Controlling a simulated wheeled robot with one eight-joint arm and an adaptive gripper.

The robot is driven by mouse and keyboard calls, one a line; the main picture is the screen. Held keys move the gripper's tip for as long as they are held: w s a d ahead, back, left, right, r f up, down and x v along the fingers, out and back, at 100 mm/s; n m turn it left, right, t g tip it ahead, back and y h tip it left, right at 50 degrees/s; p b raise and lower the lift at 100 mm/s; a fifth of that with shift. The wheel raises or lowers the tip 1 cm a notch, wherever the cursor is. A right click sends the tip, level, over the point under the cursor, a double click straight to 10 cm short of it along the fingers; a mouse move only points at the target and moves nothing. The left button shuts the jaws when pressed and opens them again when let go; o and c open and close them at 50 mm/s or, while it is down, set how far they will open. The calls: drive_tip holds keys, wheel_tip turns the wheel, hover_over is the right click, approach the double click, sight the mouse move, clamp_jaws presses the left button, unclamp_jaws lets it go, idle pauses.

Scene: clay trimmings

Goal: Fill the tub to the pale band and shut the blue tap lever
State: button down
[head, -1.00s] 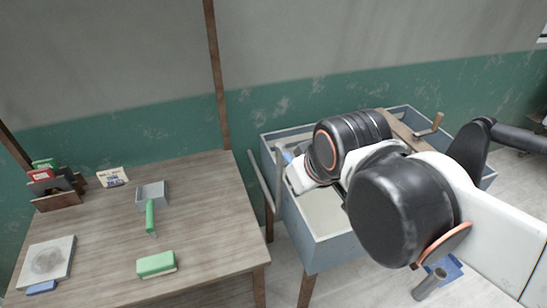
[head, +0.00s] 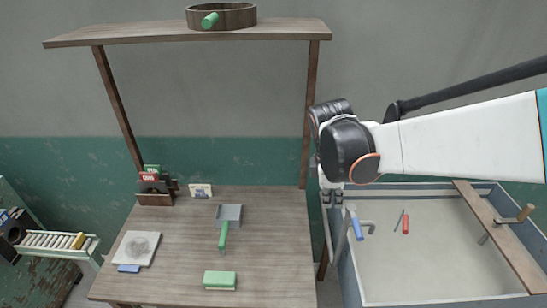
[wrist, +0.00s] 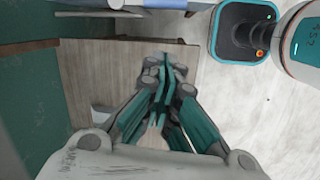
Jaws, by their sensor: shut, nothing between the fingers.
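The tub (head: 351,281) is a blue-grey trough at the right in the head view, with a flat pale grey surface inside. The blue tap lever (head: 357,229) stands by a grey spout (head: 369,226) at the tub's left end. I cannot tell whether it is on or off. My gripper (head: 332,198) hangs above the tub's back left corner, apart from the lever. The wrist view shows its teal-sided fingers (wrist: 165,68) closed together with nothing held.
A wooden board (head: 497,235) with a crank-like handle lies across the tub's right side. A red-handled tool (head: 405,224) is inside the tub.

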sight(355, 221)
drive_tip(key=w+d+f+n+g, duration=0.1)
drive_tip(key=d+f, duration=0.4)
drive_tip(key=f, duration=0.6)
drive_tip(key=shift+n+h, duration=0.3)
drive_tip(key=shift+n, duration=0.2)
drive_tip(key=shift+f, duration=0.1)
